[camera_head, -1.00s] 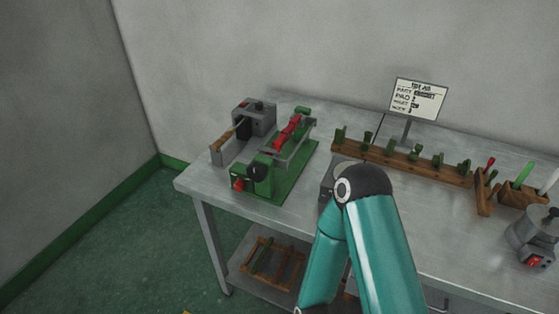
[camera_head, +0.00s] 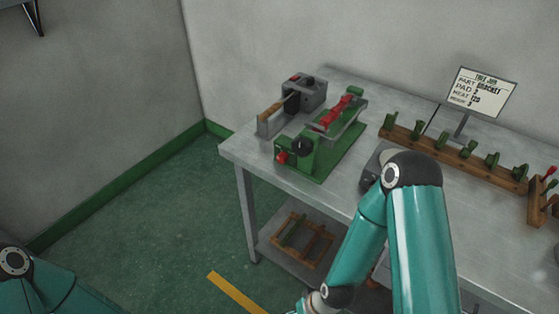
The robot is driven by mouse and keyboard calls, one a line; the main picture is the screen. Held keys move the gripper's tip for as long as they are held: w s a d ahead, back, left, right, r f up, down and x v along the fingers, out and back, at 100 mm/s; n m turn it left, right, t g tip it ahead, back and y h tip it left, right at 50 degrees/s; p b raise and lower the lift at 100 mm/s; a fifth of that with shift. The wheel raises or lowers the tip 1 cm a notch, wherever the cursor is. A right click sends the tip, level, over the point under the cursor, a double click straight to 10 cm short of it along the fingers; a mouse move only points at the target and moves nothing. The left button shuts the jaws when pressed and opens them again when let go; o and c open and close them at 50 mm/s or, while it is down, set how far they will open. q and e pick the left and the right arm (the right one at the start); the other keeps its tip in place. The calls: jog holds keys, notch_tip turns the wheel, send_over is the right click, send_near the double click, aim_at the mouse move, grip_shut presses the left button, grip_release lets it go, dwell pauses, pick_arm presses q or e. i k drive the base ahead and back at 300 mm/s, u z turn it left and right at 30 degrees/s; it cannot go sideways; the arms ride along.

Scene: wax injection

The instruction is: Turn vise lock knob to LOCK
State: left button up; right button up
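The green vise (camera_head: 328,160) sits near the left end of the metal workbench, with a red piece (camera_head: 339,110) on top. A round black knob (camera_head: 303,147) is on its near end. A smaller red knob (camera_head: 281,158) sits just left of the black one. I cannot read any lock marking or tell the setting of either knob. My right arm rises in front of the bench, and its gripper is out of view. Only a teal part of my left arm shows at the lower left, and its gripper is out of view.
A grey machine (camera_head: 306,92) stands behind the vise. A wooden rack (camera_head: 455,153) with several green pieces and a sign (camera_head: 482,92) are to the right. A wooden frame (camera_head: 296,240) lies on the lower shelf. The floor (camera_head: 165,215) left of the bench is clear.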

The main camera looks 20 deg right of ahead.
aim_at(282, 157)
jog(key=u, duration=1.2)
jog(key=i, duration=0.1)
jog(key=z, duration=2.7)
jog(key=k, duration=1.1)
jog(key=u, duration=3.55)
jog(key=k, duration=0.1)
jog(key=z, duration=2.05)
jog(key=i, duration=1)
jog(key=z, duration=0.1)
